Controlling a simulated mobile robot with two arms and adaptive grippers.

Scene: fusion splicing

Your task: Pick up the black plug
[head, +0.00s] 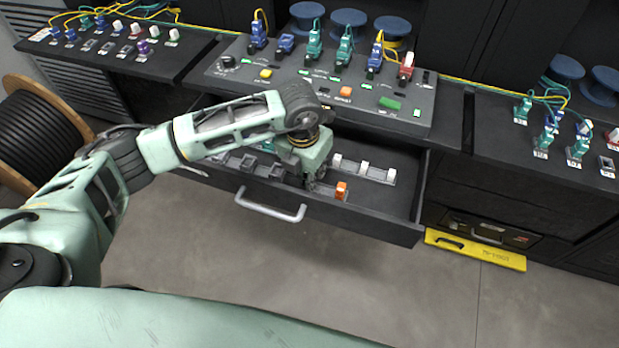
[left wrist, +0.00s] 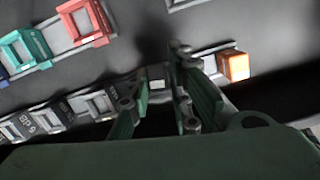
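My left gripper (head: 313,182) reaches down into the open drawer. In the left wrist view its two fingers (left wrist: 162,100) stand apart over the front row, with a pale slot and a dark shape between them. I cannot tell whether that dark shape is a black plug. Dark plug-like pieces with grey frames (left wrist: 92,105) sit in the same row to the left of the fingers; they also show in the head view (head: 249,164), partly hidden by my arm. An orange plug (head: 342,190) stands just right of the gripper. My right gripper is not in view.
The drawer (head: 410,205) is pulled out below a control panel (head: 225,82) with several coloured plugs. White plugs (head: 363,168) stand in the row behind. Teal (left wrist: 25,48) and red (left wrist: 85,22) plugs sit behind the front row. The drawer's right end is bare.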

